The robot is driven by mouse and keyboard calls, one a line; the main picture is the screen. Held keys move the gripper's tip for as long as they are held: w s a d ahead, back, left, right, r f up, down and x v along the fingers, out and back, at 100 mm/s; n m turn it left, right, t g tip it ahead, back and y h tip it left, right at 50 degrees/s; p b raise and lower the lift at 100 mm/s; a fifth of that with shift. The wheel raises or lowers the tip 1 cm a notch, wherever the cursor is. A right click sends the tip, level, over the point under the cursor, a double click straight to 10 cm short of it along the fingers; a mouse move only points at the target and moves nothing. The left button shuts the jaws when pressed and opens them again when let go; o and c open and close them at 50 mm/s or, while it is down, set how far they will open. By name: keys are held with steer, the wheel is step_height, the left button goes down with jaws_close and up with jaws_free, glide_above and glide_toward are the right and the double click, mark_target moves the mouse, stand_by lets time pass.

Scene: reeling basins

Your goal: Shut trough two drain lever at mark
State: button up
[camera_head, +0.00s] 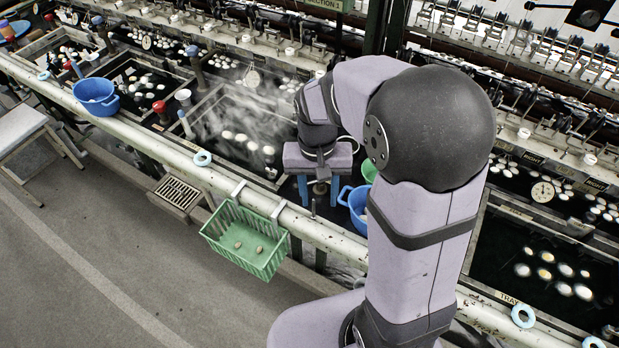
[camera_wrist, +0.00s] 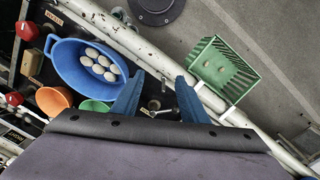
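My gripper (camera_head: 319,194) points down at the front edge of the basins, left of the large blue bowl. Its two blue fingers stand apart in both views, and it is open. In the wrist view, a small metal lever-like fitting (camera_wrist: 152,107) shows between the fingers (camera_wrist: 157,84), apparently not gripped; the palm hides part of it. I cannot tell whether this is the trough two drain lever, and no mark is readable. Red knobs show on the left in the wrist view, one at the upper left (camera_wrist: 27,31) and one lower (camera_wrist: 14,99).
A blue bowl (camera_wrist: 62,65) with several white cocoons sits close beside the fingers. Orange (camera_wrist: 53,101) and green bowls stand near it. A green basket (camera_head: 232,255) hangs on the white front rail (camera_head: 205,178). Steam rises from a basin (camera_head: 205,125). The floor in front is mostly clear.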

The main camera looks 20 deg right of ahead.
steer(key=w+a+f+m, duration=0.1)
steer(key=w+m, duration=0.1)
steer(key=w, duration=0.3)
steer(key=w+a+f+m+b, duration=0.1)
steer(key=w+f+m, duration=0.1)
steer(key=w, duration=0.2)
steer(key=w+f+m+g, duration=0.1)
steer(key=w+f+m, duration=0.1)
steer(key=w, duration=0.3)
steer(key=shift+w+a+m+h+b, duration=0.3)
steer(key=shift+w+a+h+b, duration=0.05)
steer(key=shift+a+h+b, duration=0.05)
steer(key=shift+m, duration=0.3)
steer(key=shift+s+d+f+p, duration=0.15)
steer(key=shift+f+p, duration=0.55)
steer(key=shift+f, duration=1.2)
steer(key=shift+s+d+f+p, duration=0.15)
steer(key=shift+f+p, duration=0.5)
steer(key=shift+f, duration=1.25)
steer(key=shift+w, duration=0.1)
